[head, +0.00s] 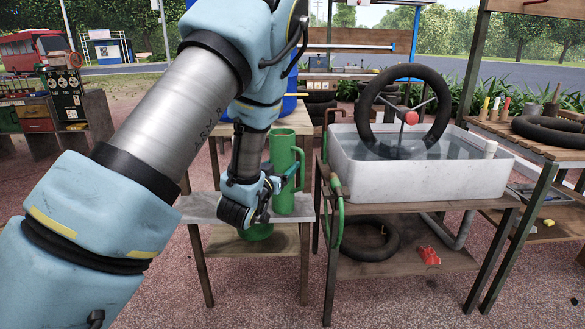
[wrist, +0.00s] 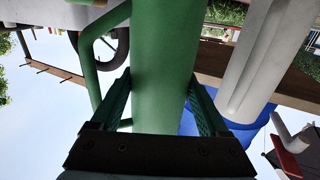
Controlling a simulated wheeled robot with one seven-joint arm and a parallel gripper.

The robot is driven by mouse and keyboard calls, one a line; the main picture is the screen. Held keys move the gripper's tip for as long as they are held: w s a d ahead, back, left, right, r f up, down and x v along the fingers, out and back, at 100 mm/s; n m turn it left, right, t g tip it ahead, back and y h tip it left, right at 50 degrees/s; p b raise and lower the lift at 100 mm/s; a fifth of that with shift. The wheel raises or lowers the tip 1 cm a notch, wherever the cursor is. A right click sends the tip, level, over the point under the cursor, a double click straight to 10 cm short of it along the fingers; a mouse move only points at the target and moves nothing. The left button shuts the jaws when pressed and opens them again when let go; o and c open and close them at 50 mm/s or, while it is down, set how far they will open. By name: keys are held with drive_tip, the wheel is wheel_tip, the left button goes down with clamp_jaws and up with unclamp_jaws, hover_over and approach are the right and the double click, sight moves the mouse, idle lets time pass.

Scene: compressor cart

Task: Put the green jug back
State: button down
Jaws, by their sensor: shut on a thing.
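The green jug (head: 284,160) is upright at the right end of a small grey-topped table (head: 204,209) in the head view. Its base appears at the level of the tabletop; I cannot tell whether it touches. My gripper (head: 289,178) reaches it from the left and is shut on its body. In the wrist view the green jug (wrist: 163,50) fills the middle, with a finger of my gripper (wrist: 162,108) on each side. Its handle shows to the left there. My forearm and wrist cover part of the table.
Another green item (head: 257,232) sits below the tabletop, partly hidden. Right of the table stands a white water tub (head: 420,178) holding a black tyre (head: 364,105), with a green hose (head: 339,215) at its near left corner. A wooden bench (head: 535,143) is farther right.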

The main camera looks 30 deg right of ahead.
drive_tip(key=w+d+f, duration=0.3)
drive_tip(key=w+d, duration=0.2)
drive_tip(key=d, duration=0.1)
drive_tip(key=shift+w+f+p, duration=0.25)
drive_tip(key=shift+w+p, duration=0.05)
drive_tip(key=shift+w, duration=0.05)
drive_tip(key=shift+f, duration=0.1)
unclamp_jaws()
drive_tip(key=shift+d, duration=0.1)
drive_tip(key=v, duration=1.2)
drive_tip(key=shift+b, duration=0.45)
